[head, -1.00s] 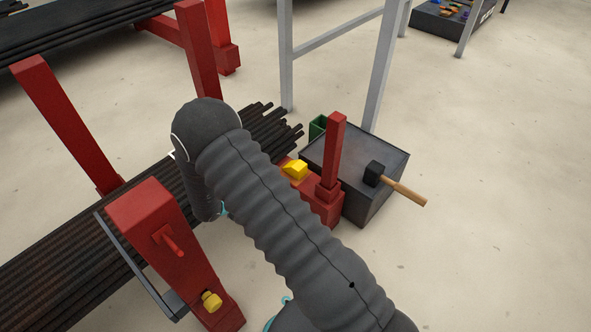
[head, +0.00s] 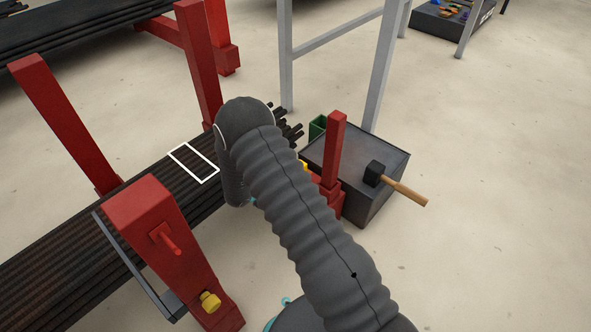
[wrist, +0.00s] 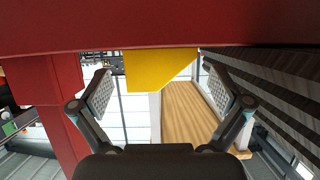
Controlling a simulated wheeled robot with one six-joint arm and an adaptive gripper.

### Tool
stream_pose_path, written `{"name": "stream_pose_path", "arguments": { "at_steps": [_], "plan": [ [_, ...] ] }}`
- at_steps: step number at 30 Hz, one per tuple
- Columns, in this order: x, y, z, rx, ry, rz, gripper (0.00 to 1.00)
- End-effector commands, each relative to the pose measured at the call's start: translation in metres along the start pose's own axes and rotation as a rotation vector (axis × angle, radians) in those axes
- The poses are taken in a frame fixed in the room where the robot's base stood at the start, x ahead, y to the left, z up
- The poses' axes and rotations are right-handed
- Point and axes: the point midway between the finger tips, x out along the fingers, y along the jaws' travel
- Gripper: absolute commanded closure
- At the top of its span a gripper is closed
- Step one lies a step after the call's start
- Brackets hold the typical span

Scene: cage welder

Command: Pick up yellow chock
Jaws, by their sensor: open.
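The yellow chock (wrist: 155,68) shows in the wrist view as a wedge with one slanted side, against the underside edge of a red beam (wrist: 160,25). In the head view only a small yellow sliver of it (head: 304,166) shows beside my arm; the rest is hidden. My gripper (wrist: 161,95) is open and empty, with one finger to the left of the chock and one to the right. The chock appears between and beyond the fingertips; the exact gap cannot be told. In the head view my arm hides the gripper.
Dark bars (head: 60,245) lie across the red rack, with a red post (head: 335,150) close to my arm. A grey box (head: 378,155) with a mallet (head: 398,186) stands to the right. A yellow knob (head: 210,301) is on the front red stand. Floor at right is clear.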

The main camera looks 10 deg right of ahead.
Motion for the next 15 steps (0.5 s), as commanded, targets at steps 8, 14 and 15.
{"name": "stream_pose_path", "arguments": {
  "at_steps": [8, 14, 15],
  "plan": [
    [0.025, 0.0, 0.0, 0.0, 0.001, 0.0, 0.0],
    [0.025, 0.0, 0.0, -0.001, 0.0, 0.0, 0.15],
    [0.025, 0.0, 0.0, -0.001, 0.0, 0.0, 0.25]
  ]
}}
